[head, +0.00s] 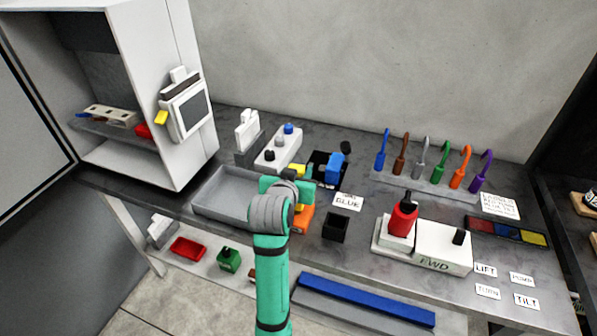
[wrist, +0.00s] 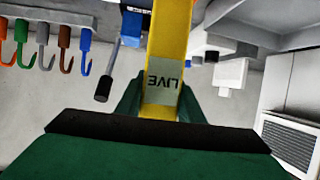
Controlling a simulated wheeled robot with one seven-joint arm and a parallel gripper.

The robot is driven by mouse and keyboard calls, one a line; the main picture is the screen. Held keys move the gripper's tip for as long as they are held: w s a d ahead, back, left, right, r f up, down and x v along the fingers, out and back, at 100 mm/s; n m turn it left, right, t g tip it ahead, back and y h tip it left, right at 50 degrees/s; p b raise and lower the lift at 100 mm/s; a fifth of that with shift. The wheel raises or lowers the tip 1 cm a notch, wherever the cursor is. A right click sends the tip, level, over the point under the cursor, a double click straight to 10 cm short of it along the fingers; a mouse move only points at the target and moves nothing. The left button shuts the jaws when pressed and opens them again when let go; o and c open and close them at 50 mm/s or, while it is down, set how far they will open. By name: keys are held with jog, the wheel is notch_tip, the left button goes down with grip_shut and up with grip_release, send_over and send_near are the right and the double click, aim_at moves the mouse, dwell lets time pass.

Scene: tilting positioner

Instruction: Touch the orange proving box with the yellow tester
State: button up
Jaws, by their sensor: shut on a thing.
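The yellow tester (wrist: 168,45) stands between my gripper's green fingers (wrist: 160,98) in the wrist view. My gripper is shut on it, and its pale label reads LIVE upside down. In the head view a yellow piece (head: 297,170) shows just above my wrist; my arm hides most of the gripper. The orange proving box (head: 303,221) sits on the bench just right of my wrist, partly covered by it. A small yellow patch shows above the box. I cannot tell whether the tester touches the box. I cannot make out the box in the wrist view.
A grey tray (head: 215,208) lies left of my arm, and a black open cup (head: 336,228) right of the box. A blue device with a black-tipped lever (head: 334,165) stands behind. A red-topped white unit (head: 402,222) and a row of coloured hooks (head: 440,174) are farther right.

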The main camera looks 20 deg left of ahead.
jog(key=shift+f, duration=0.15)
dwell(0.4)
notch_tip(320, 180, up, 7)
dwell(0.9)
dwell(0.4)
